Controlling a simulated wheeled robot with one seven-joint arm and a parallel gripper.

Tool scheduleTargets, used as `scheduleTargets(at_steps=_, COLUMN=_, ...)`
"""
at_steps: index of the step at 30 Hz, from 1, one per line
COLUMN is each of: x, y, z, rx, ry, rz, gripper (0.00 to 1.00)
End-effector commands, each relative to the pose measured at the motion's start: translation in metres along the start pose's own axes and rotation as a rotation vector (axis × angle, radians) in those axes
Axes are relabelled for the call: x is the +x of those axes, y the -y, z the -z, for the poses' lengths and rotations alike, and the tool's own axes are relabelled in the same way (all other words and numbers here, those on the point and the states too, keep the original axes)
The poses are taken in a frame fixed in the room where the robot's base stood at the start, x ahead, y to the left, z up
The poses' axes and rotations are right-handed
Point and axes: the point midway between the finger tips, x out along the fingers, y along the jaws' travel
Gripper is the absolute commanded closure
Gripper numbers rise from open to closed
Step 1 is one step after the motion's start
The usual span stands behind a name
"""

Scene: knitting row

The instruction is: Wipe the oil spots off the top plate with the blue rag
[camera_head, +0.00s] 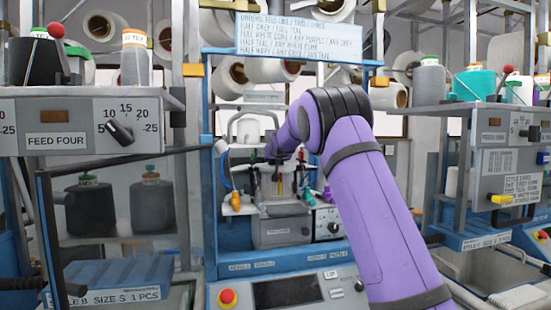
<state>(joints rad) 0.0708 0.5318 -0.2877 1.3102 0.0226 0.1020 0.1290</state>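My purple arm reaches from the lower right into the knitting machine in the blue frame at the centre. My gripper (277,178), small and dark, points down over the middle of this machine (285,232), among its metal posts. I cannot tell whether its fingers are open or shut, or whether they hold anything. A grey plate (270,211) shows below the gripper on top of the machine's box; I cannot tell whether it is the top plate. I cannot make out the blue rag or any oil spots.
A red button (227,297) is on the front panel. The left feed box (60,142) and right machine (500,160) flank the bay. A dark bar (130,159) extends from the left.

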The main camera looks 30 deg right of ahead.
Motion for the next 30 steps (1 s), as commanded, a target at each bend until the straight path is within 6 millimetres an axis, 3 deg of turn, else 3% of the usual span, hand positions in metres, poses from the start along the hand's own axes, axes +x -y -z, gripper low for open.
scheduleTargets(at_steps=15, x=-0.03, y=-0.003, z=-0.009, rx=0.0, ry=-0.001, rz=0.0, gripper=0.54)
scheduleTargets(at_steps=30, x=0.003, y=0.0, z=0.0, rx=-0.001, ry=-0.001, rz=0.0, gripper=0.54)
